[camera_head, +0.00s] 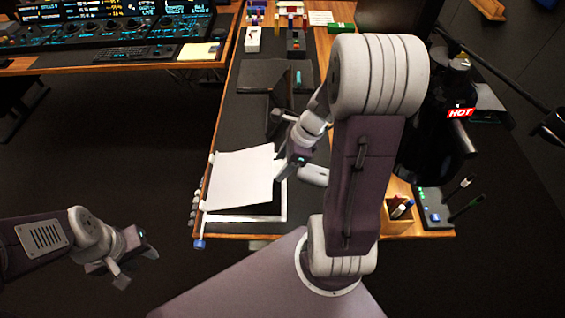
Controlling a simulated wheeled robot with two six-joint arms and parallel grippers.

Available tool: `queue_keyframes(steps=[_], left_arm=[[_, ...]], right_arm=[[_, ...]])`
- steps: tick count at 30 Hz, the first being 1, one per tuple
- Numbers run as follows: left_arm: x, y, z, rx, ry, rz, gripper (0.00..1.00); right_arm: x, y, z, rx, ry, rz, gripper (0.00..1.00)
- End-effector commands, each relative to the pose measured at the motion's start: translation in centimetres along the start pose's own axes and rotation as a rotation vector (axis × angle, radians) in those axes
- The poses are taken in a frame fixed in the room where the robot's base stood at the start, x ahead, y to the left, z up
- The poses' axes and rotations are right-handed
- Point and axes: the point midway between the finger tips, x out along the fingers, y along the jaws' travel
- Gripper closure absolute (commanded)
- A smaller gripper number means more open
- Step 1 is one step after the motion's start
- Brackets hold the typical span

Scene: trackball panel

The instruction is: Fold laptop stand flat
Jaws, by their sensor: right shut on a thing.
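The laptop stand shows as a pale flat panel (238,178) near the table's front left. The panel looks tilted above a light frame (232,218) with a dark area between them. My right gripper (283,166) is at the panel's right edge and is shut on it; the fingertips are partly hidden by the gripper's own body. My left gripper (138,269) is off the table at the lower left, empty, with its fingers apart.
A dark stand-like object (268,108) sits behind the panel. A wooden pen box (399,213) and a dark pad with pens (434,208) are at the right. Open floor lies left.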

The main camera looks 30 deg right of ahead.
Motion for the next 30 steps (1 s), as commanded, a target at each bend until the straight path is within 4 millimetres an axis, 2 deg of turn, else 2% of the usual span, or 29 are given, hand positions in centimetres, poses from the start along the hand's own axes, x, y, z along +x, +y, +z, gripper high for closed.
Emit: queue_keyframes(steps=[6,9,20,21,23,30], left_arm=[[2.8,-0.1,0.3,0.0,0.0,0.0,0.64],[3.5,-0.1,0.4,0.0,0.0,0.0,0.64],[3.4,-0.1,0.4,0.0,0.0,0.0,0.64],[3.4,-0.1,0.4,0.0,0.0,0.0,0.64],[3.4,-0.1,0.4,0.0,0.0,0.0,0.64],[3.4,-0.1,0.4,0.0,0.0,0.0,0.64]], right_arm=[[3.5,0.1,-3.1,0.003,0.003,0.002,1.0],[4.5,0.1,-3.9,0.001,0.004,0.002,1.0],[4.7,0.0,-4.3,-0.002,0.006,0.0,1.0],[4.7,0.0,-4.3,-0.002,0.006,0.0,0.4],[4.7,0.0,-4.2,-0.002,0.006,0.0,0.24],[4.6,0.0,-4.2,-0.001,0.003,0.0,0.24]])
